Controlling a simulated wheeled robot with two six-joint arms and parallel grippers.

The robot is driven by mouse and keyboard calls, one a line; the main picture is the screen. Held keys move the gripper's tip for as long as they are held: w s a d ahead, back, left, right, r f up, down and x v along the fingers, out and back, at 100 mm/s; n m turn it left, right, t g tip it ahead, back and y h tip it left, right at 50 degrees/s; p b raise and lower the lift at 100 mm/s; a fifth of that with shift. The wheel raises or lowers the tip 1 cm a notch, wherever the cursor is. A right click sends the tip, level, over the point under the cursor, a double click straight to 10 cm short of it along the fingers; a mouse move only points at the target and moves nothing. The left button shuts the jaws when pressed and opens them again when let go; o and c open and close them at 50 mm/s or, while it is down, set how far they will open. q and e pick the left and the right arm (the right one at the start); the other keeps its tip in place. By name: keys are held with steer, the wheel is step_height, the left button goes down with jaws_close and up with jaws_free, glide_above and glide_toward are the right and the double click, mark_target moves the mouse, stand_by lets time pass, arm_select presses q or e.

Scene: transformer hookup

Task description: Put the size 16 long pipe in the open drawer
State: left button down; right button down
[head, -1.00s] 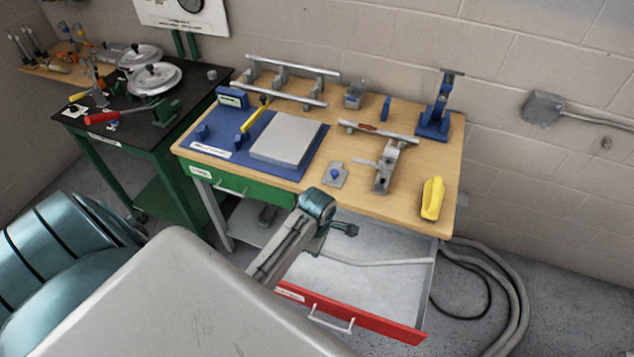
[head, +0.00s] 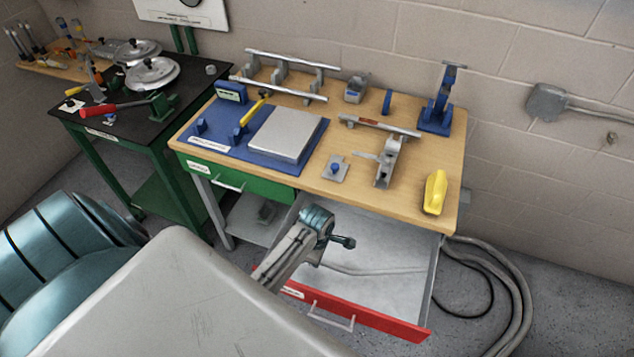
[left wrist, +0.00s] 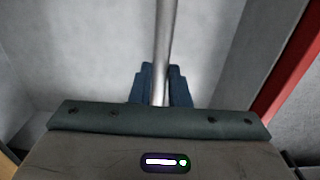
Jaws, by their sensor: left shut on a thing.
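A long grey pipe (head: 372,272) lies low within the open drawer (head: 400,262), running left to right; its left end is hidden behind my left arm. In the left wrist view the pipe (left wrist: 166,35) runs between the two blue fingers of my left gripper (left wrist: 160,85), which is shut on it. The drawer floor (left wrist: 80,45) shows behind the pipe, and the red front (left wrist: 285,75) is at the right. I cannot tell whether the pipe touches the floor. In the head view the gripper's fingers are hidden. My right gripper is not in view.
The drawer has a red front (head: 370,320) and sits under the wooden workbench (head: 310,190). Pipes on a rack (head: 283,73), a blue mat (head: 215,148) with a grey plate, and a yellow tool (head: 435,192) are on the bench. Cables (head: 505,280) lie at the right.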

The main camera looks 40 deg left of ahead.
arm_select(q)
steer(key=shift+f, duration=0.2)
steer(key=c, duration=1.3)
jaws_free()
step_height(320, 180, up, 11)
steer(key=b, duration=0.2)
steer(key=shift+f, duration=0.1)
